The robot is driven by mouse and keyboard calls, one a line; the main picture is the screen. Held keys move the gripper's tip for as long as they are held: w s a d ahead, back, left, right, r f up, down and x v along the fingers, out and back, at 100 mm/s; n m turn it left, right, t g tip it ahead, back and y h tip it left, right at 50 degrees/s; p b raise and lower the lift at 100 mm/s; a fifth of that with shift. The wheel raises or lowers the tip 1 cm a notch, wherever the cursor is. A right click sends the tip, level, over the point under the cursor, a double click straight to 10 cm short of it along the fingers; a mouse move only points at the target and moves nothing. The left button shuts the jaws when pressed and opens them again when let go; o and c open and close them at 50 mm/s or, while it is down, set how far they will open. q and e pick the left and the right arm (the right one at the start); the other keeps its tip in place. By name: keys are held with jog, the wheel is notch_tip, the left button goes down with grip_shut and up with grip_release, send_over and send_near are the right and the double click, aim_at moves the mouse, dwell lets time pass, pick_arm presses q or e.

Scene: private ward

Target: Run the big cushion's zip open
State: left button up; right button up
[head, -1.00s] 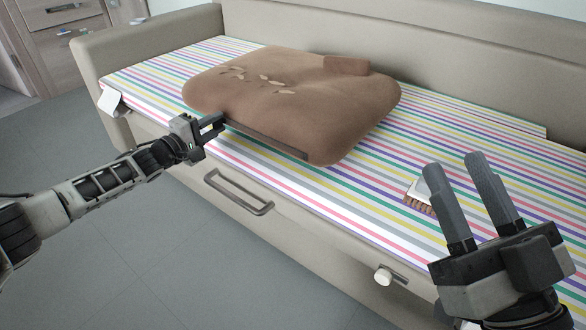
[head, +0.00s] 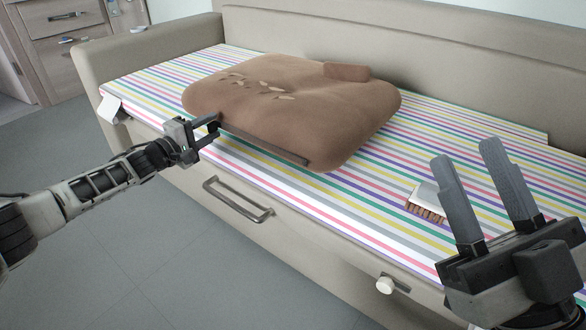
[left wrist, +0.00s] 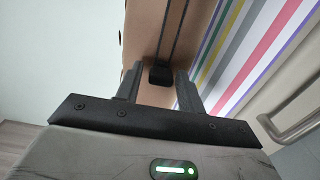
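The big brown cushion (head: 300,100) lies on the striped seat. Its dark zip (head: 262,142) runs along the lower front edge. In the left wrist view the zip (left wrist: 173,32) shows as a dark double line ending at a small black slider (left wrist: 160,74). My left gripper (head: 213,129) is at the left end of the zip with its fingers apart. In the left wrist view, the slider sits between the fingertips of that gripper (left wrist: 158,76), with a gap visible on the left; contact on the right is unclear. My right gripper (head: 465,150) is open and empty at the right.
A brush (head: 426,201) lies on the striped seat (head: 370,190) beside my right gripper. Several pale scraps (head: 268,89) lie on the cushion. A metal handle (head: 238,199) and a white knob (head: 386,285) stick out of the sofa front. The floor before it is clear.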

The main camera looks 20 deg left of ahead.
pick_arm(q)
jog(key=shift+s, duration=0.1)
pick_arm(e)
jog(key=shift+r, duration=0.1)
